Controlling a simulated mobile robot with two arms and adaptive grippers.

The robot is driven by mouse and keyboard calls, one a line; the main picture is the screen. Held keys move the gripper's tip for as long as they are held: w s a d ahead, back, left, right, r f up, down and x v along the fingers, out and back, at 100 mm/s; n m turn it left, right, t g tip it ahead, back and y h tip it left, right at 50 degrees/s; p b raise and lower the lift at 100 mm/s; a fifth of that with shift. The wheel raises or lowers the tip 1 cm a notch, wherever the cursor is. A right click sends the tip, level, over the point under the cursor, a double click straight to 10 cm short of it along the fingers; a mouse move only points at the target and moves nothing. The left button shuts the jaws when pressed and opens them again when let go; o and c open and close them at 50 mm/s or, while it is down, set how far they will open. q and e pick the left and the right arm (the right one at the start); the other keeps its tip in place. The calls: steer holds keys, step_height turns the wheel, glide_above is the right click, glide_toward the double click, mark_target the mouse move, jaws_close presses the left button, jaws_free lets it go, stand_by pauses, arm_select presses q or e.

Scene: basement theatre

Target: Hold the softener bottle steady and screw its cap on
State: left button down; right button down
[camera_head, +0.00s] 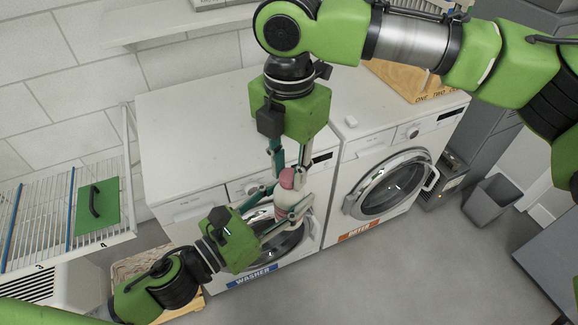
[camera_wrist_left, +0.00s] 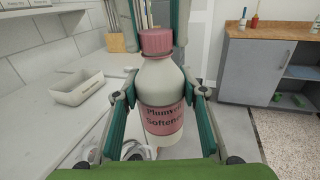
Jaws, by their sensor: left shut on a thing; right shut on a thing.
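The softener bottle (camera_head: 283,198) is pale with a pink label and stands upright in front of the washer; it fills the middle of the left wrist view (camera_wrist_left: 162,84). My left gripper (camera_head: 290,206) is shut on its body from both sides. The pink cap (camera_head: 287,178) sits at the top of the bottle, over the neck, in the left wrist view (camera_wrist_left: 156,42). My right gripper (camera_head: 288,171) reaches down from above and is shut on the cap. How far the thread is engaged cannot be told.
The washer (camera_head: 190,215) and dryer (camera_head: 350,215) stand close behind the bottle. A wire rack (camera_head: 60,215) is at the left. A grey bin (camera_head: 492,200) stands at the right. A white tray (camera_wrist_left: 76,90) rests on the white top in the left wrist view.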

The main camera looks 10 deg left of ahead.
steer(key=m, duration=1.8)
steer(key=c, duration=1.6)
jaws_free()
steer(key=shift+c, duration=0.2)
step_height(320, 180, up, 12)
steer(key=shift+f, duration=0.1)
